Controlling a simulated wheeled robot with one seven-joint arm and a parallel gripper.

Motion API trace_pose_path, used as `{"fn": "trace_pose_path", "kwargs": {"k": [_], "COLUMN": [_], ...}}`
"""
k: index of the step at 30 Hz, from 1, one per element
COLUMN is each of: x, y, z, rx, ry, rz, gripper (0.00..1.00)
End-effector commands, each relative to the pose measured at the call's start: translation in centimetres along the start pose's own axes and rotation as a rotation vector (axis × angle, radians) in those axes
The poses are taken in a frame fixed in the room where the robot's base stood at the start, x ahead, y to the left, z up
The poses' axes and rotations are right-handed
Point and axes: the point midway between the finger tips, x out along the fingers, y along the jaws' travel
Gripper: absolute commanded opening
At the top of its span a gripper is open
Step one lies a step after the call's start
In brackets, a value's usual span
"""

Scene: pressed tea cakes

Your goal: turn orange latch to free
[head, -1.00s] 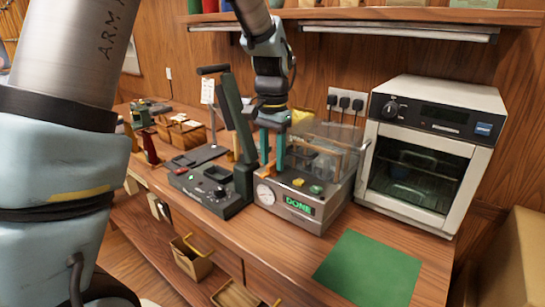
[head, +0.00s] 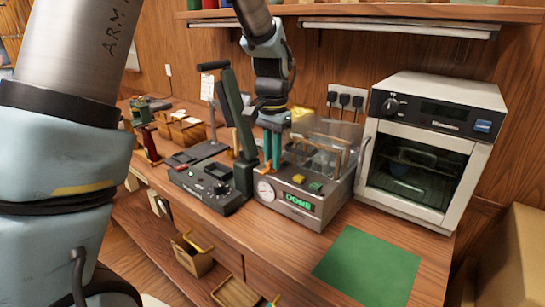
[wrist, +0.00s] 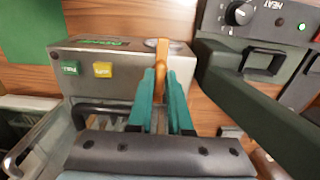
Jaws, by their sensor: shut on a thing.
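My gripper (wrist: 161,98) has two teal fingers shut on the orange latch (wrist: 161,62) at the front edge of the grey sealing machine (wrist: 125,62), as the wrist view shows. The latch's narrow orange bar runs between the fingers and past their tips, next to the round gauge. In the head view my gripper (head: 272,163) points down at the left side of the same machine (head: 310,208), whose green display reads DONE. There the fingers largely hide the latch. The machine's clear lid (head: 325,140) stands raised behind.
A dark press (wrist: 255,95) with a long handle stands close beside the machine, right of my fingers in the wrist view. A white oven (head: 430,150) stands at the right in the head view. The green mat (head: 367,268) in front is bare.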

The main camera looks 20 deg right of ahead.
Motion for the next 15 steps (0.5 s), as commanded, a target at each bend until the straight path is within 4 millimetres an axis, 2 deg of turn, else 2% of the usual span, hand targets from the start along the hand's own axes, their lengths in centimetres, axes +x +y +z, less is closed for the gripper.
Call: {"fn": "trace_pose_path", "kwargs": {"k": [15], "x": [-0.05], "y": [-0.01], "z": [-0.03], "rx": [0.058], "ry": [0.000], "rz": [0.000], "gripper": [0.00]}}
